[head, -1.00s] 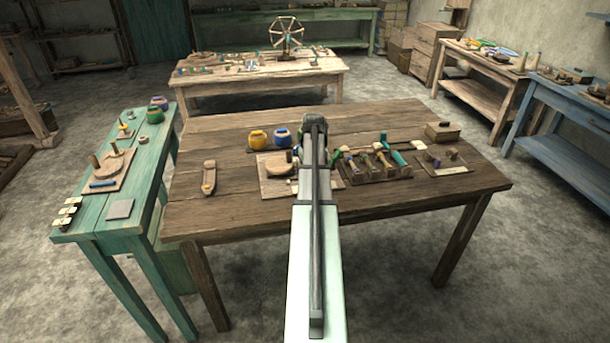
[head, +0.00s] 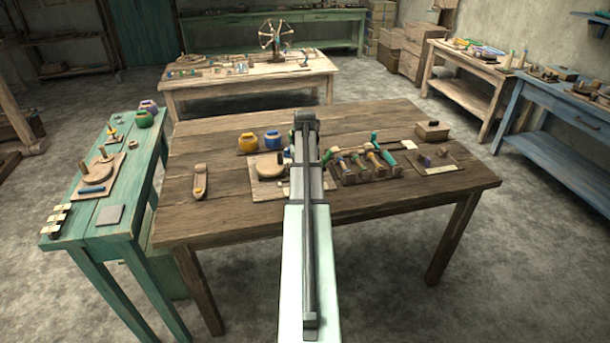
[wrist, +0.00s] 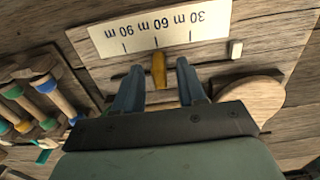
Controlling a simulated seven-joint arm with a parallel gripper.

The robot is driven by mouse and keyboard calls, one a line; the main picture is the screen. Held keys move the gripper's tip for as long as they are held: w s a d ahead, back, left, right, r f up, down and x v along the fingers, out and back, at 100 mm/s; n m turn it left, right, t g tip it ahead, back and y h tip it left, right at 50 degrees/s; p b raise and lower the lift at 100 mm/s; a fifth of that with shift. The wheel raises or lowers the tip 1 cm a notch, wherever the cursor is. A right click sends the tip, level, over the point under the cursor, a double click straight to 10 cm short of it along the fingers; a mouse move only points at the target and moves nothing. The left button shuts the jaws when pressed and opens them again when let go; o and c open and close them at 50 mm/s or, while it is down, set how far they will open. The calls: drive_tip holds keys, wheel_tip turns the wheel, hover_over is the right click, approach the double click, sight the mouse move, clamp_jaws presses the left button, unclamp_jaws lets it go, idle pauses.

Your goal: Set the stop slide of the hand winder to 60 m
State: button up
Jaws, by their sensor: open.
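The stop slide's yellow peg (wrist: 159,70) stands in the wrist view just below a pale scale strip (wrist: 150,28) marked 30 m, 60 m and 90 m, seen upside down. The peg is about in line with the middle tick, at 60 m. My gripper (wrist: 158,88) is open, one finger on each side of the peg, with a gap on both sides; I cannot tell whether either touches. The winder's board shows in the head view (head: 258,187), left of my arm. My arm hides the scale and the peg there.
A round wooden disc (wrist: 248,98) lies right of the fingers in the wrist view, and a rack of coloured-handled tools (wrist: 35,103) is at left.

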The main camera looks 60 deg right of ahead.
wheel_tip(320, 180, up, 12)
drive_tip(key=shift+r, duration=0.15)
idle(0.3)
idle(0.5)
